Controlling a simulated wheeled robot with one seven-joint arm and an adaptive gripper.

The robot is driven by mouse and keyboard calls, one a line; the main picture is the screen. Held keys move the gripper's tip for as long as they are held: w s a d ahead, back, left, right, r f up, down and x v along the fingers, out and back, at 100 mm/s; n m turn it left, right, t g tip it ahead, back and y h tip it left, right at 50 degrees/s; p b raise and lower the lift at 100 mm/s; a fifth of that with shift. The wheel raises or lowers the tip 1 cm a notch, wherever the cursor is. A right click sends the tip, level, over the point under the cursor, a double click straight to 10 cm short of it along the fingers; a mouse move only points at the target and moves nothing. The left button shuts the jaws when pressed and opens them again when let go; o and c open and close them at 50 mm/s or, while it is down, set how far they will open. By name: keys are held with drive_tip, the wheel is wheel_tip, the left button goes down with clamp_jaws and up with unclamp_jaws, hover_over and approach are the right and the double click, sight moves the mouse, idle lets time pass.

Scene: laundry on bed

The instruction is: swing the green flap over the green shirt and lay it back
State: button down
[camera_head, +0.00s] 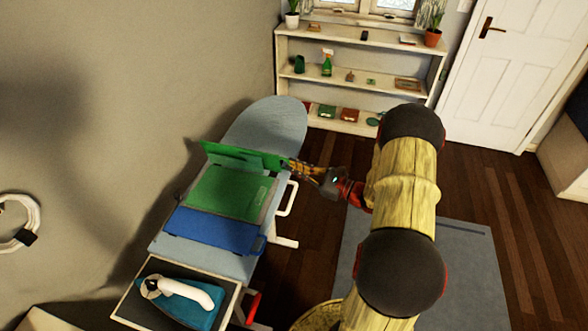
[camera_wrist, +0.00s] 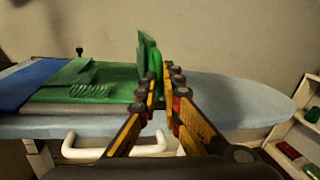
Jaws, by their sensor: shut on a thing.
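The green shirt (camera_head: 228,195) lies flat on the light blue ironing board (camera_head: 268,130), and it also shows in the wrist view (camera_wrist: 75,88). The green flap (camera_head: 240,158) stands up along the shirt's far edge. In the wrist view the flap (camera_wrist: 147,55) rises almost upright between my fingertips. My gripper (camera_head: 288,165) is shut on the flap at its right end, reaching in from the board's right side. The fingers cover part of the flap's near end.
A blue panel (camera_head: 212,232) lies at the shirt's near edge. A teal and white iron (camera_head: 185,298) rests on the dark pad at the board's near end. White handles (camera_head: 287,198) stick out at the right side. The board's rounded far end is clear.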

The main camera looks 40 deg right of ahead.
drive_tip(key=shift+s+a+f+n+y+b, duration=0.1)
drive_tip(key=shift+s+a+n+b, duration=0.25)
drive_tip(key=shift+n, duration=0.4)
drive_tip(key=shift+s+a+f+n+y+b, duration=0.1)
drive_tip(key=shift+a+n+b, duration=0.15)
drive_tip(key=shift+n+b, duration=0.4)
drive_tip(key=shift+s+a+n+y+b, duration=0.1)
drive_tip(key=shift+s+a+n+b, duration=0.15)
drive_tip(key=shift+n, duration=0.65)
drive_tip(key=shift+a, duration=0.1)
drive_tip(key=c, duration=2)
unclamp_jaws()
drive_tip(key=shift+o, duration=0.2)
drive_tip(key=shift+s+f, duration=0.1)
drive_tip(key=v, duration=1.2)
drive_tip(key=shift+f, duration=0.1)
